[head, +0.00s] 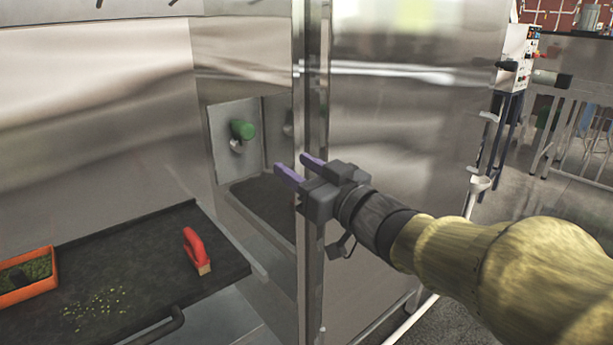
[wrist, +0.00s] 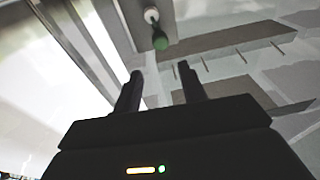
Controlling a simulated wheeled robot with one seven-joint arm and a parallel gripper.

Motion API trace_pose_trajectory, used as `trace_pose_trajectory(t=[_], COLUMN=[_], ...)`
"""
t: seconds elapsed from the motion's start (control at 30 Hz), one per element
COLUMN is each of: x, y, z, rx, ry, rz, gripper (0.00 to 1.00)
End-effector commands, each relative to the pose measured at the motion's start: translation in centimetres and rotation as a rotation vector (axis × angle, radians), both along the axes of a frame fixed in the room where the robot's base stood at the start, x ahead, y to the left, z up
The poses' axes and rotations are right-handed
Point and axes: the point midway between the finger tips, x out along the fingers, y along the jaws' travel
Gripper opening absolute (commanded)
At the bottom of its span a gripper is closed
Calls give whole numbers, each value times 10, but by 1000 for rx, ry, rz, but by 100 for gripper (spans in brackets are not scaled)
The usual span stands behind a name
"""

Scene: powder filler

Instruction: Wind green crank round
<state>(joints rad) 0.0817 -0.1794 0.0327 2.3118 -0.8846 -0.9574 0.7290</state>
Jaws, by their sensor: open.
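The green crank (head: 243,130) has a green knob on a pale stub and sits on a grey metal panel (head: 222,158) inside the steel cabinet. In the wrist view the green knob (wrist: 160,42) is ahead of the fingers, at the top middle. My gripper (head: 300,166) has purple fingers and is open and empty. It is to the right of the crank in the head view, in front of the cabinet's upright post, and apart from the crank. In the wrist view my gripper (wrist: 160,75) shows two dark fingers with nothing between them.
A steel post (head: 313,60) stands by my gripper. A dark tray (head: 140,260) at lower left bears a red-handled brush (head: 196,250), yellow grains and an orange box (head: 28,275). A control box with dark legs (head: 517,55) stands at the upper right.

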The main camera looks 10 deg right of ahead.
Motion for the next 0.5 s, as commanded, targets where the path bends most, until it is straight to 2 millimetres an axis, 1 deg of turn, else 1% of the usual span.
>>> trace_pose_trajectory(t=[0.03,0.1,0.2,0.47,0.5], x=[-6,-12,-16,-17,-17], y=[-6,-10,-13,-13,-13], z=[-1,-2,-3,-3,-3], rx=[0,-1,0,0,0], ry=[0,-2,2,1,1], rz=[-4,-3,-2,0,1], gripper=[41,41,41,41,49])
